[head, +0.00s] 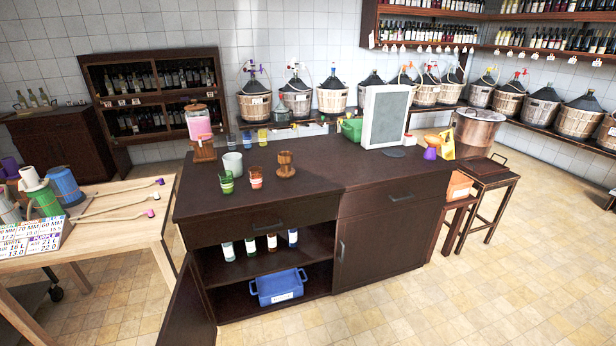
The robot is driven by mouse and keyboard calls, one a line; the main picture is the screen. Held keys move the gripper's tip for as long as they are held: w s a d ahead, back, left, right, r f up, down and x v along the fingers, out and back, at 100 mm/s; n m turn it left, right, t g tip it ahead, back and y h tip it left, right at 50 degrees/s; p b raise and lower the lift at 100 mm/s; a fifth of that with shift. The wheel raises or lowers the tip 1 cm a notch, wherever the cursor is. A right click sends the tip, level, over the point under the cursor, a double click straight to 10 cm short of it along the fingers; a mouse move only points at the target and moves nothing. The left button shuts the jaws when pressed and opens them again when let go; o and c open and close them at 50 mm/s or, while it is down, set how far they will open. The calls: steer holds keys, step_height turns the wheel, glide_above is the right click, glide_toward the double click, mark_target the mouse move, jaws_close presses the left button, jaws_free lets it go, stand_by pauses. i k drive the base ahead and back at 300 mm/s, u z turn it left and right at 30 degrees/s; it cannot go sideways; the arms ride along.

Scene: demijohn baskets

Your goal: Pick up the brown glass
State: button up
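A brown goblet-shaped cup (285,158) stands upright on the dark wooden counter (320,170); it looks like wood, and I cannot tell if it is glass. Left of it stand a reddish-orange glass with a pale band (256,178) and a green glass (227,183). In the open compartment below, several small banded glasses stand in a row; one of them (272,243) looks dark reddish brown, though it is small and shaded. I cannot tell for sure which is the brown glass. My gripper is not in view.
A white mug (233,164), blue and yellow glasses (262,137) and a drink dispenser (198,121) stand on the counter's left part. A grey framed board (385,116) stands at its back. The open cabinet door (187,308) juts forward. The floor in front right is clear.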

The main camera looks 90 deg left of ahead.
mark_target(256, 179)
steer(key=u, duration=2.6)
steer(key=i, duration=3.05)
steer(key=u, duration=4.05)
